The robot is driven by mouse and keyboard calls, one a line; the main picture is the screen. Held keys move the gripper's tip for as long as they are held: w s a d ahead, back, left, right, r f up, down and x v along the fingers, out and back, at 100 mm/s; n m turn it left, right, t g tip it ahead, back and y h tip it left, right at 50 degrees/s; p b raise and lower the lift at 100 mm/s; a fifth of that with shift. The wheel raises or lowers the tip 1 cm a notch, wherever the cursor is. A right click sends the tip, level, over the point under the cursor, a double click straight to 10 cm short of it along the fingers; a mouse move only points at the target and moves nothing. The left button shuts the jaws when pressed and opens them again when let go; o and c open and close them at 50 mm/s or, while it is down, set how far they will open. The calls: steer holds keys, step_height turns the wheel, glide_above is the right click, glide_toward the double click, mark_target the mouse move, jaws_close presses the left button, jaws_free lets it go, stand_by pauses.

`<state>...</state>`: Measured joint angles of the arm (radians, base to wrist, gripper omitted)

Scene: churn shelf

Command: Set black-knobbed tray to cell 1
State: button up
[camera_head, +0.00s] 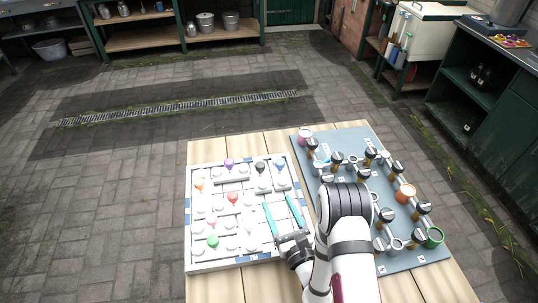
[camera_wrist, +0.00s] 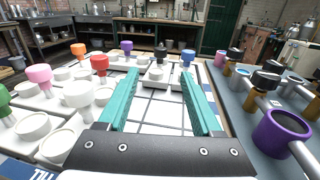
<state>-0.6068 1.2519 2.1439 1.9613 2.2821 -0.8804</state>
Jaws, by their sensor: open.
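The black-knobbed tray (camera_head: 263,182) sits near the far edge of the white gridded board (camera_head: 221,265), right of centre. Its black knob (camera_head: 260,165) stands upright. In the wrist view the black-knobbed tray (camera_wrist: 156,78) shows straight ahead, beyond my fingertips. My gripper (camera_head: 277,201) is open and empty, with two teal fingers over the right part of the board, on the near side of that tray. In the wrist view my gripper (camera_wrist: 159,74) has bare grid cells between its fingers. I cannot tell which cell is cell 1.
A blue-knobbed tray (camera_head: 280,164) stands just right of the black-knobbed one, a purple-knobbed tray (camera_head: 228,164) to its left. Red (camera_head: 232,197), orange, pink, green and white knobs fill the left and middle. A grey board (camera_head: 415,255) with valves and coloured cups lies on the right.

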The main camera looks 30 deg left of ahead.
mark_target(262, 168)
steer(key=x, duration=1.5)
steer(key=shift+w+a, duration=0.25)
steer(key=shift+c, duration=0.2)
jaws_close()
stand_by(0.5)
